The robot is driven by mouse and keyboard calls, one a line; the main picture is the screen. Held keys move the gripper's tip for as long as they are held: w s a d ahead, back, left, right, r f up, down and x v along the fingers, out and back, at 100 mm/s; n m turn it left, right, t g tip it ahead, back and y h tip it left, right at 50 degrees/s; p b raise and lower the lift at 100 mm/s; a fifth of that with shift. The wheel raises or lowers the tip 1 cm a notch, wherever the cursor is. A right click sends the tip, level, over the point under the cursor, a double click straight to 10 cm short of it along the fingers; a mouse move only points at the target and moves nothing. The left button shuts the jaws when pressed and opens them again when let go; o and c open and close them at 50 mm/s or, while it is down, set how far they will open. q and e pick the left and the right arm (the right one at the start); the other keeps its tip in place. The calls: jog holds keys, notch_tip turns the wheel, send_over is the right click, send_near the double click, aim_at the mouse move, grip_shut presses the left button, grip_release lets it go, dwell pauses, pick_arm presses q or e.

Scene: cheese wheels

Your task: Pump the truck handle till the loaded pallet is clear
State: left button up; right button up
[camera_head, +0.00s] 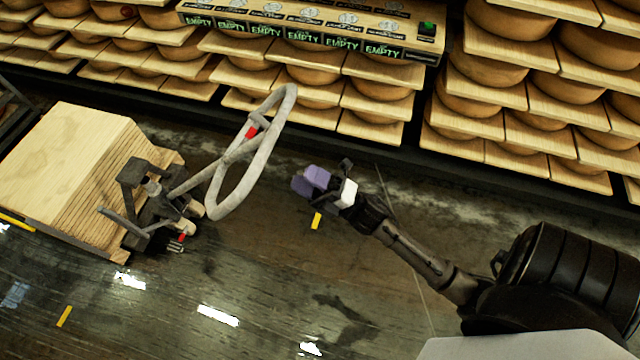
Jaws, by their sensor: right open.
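The pallet truck's handle (216,180) is a grey loop with a red lever, tilted up to the right from the truck's dark pump unit (155,200). The pallet load (65,160), a stack of wooden boards, sits at the left behind the pump unit. Whether the load is clear of the floor cannot be told. My right gripper (312,180), with purple fingertips, is open and empty to the right of the handle loop, apart from it. My left gripper is not in view.
Shelves of cheese wheels on boards (375,100) line the back. A box with several "EMPTY" labels (310,30) and a green button (427,28) stands on them. The shiny floor (260,290) is clear in front, with yellow marks.

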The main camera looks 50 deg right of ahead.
jog(key=shift+v, duration=1.65)
